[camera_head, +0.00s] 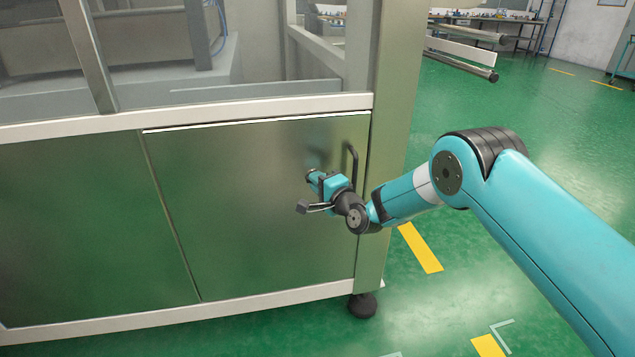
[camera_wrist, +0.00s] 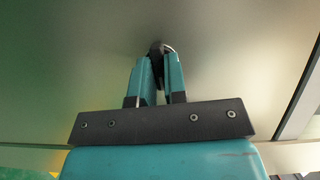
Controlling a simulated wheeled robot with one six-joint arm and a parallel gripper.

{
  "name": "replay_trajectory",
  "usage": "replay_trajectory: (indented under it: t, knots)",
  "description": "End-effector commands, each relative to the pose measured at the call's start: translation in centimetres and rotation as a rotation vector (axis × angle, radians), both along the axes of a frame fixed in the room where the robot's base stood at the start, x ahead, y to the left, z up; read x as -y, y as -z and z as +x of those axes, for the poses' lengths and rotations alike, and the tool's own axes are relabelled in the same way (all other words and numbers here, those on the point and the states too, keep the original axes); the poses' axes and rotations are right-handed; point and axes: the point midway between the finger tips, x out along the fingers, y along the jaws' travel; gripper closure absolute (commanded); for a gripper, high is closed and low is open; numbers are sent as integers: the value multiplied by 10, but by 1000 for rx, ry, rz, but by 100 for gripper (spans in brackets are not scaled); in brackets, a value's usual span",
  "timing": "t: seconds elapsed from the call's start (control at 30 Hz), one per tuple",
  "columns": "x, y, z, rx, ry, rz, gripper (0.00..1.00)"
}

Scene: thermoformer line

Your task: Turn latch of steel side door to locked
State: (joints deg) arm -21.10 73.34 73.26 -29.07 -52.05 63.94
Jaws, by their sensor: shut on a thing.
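The steel side door (camera_head: 230,200) is a flat brushed panel low on the machine, closed in its frame, with a black bar handle (camera_head: 352,165) near its right edge. My gripper (camera_head: 312,176) is at the door's face, left of the handle. In the wrist view my gripper (camera_wrist: 158,60) has its two teal fingers closed around a small dark round latch (camera_wrist: 157,48) with a bright rim. The latch stands out from the door panel (camera_wrist: 80,50). The fingers hide most of the latch, so its turned position cannot be told.
The machine's steel corner post (camera_head: 392,130) and foot (camera_head: 362,305) stand right of the door. A white frame rail (camera_head: 200,112) runs above it. Green floor with yellow marks (camera_head: 420,248) is open to the right. Metal rollers (camera_head: 465,65) lie farther back.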

Motion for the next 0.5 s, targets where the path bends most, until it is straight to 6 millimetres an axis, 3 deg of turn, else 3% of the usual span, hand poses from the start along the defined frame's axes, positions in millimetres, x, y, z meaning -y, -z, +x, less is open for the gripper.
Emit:
replay_trajectory:
  t: [0.5]
  knots:
    - [-1,-3,-1,108,-1,-378,100]
